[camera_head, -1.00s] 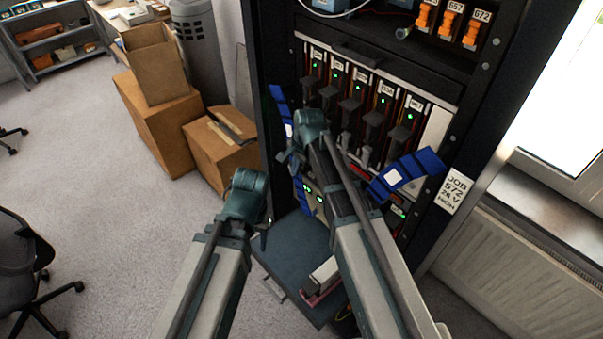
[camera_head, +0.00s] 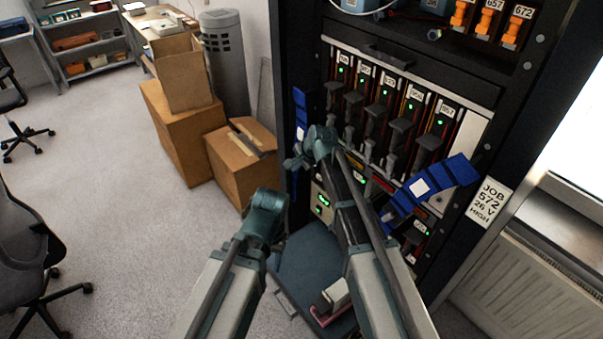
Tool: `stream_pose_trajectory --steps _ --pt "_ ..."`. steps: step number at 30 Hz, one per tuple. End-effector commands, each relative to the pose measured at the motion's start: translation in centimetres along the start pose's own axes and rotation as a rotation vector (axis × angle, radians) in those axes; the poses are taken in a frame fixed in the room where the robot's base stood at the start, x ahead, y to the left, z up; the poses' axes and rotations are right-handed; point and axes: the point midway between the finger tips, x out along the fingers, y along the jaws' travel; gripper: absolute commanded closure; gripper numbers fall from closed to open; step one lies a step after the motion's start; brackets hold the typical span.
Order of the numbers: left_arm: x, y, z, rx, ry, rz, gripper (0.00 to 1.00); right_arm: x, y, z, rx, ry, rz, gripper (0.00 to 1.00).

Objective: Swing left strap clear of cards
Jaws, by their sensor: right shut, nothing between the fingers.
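The left strap (camera_head: 301,105) is blue with a white patch and hangs along the left edge of the rack opening. Its lower part is mostly hidden by my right gripper. The cards (camera_head: 384,100) stand in a row in the rack, with green lights and dark handles. My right gripper (camera_head: 296,162) is shut and empty, right at the strap's white part; I cannot tell whether they touch. My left gripper (camera_head: 272,255) is lower, in front of the rack's left side and away from the strap; its fingers are mostly hidden.
A second blue strap (camera_head: 457,170) slants across the right end of the card row. A dark shelf (camera_head: 306,262) juts out low in front. Cardboard boxes (camera_head: 241,165) stand left of the rack. A radiator (camera_head: 535,265) is at the right.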

Motion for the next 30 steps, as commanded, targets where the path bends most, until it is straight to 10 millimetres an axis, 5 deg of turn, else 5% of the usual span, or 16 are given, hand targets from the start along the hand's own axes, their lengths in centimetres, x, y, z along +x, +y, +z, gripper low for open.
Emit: stream_pose_trajectory --steps 11,20,23,30 --pt "0.0 0.0 0.0 0.000 0.000 0.000 0.50 0.0 -0.3 0.0 0.001 0.000 -0.010 1.00" --pt "0.2 0.0 0.0 -0.001 0.000 0.000 0.50 -1.2 2.2 0.1 0.001 0.000 -0.005 1.00" --pt "0.4 0.0 0.0 -0.001 0.000 0.000 0.50 -1.9 3.7 0.1 0.001 -0.001 -0.003 1.00" --pt "-4.2 -0.4 0.2 -0.007 0.000 0.001 0.50 -7.3 3.4 0.1 0.000 -0.001 -0.002 1.00"
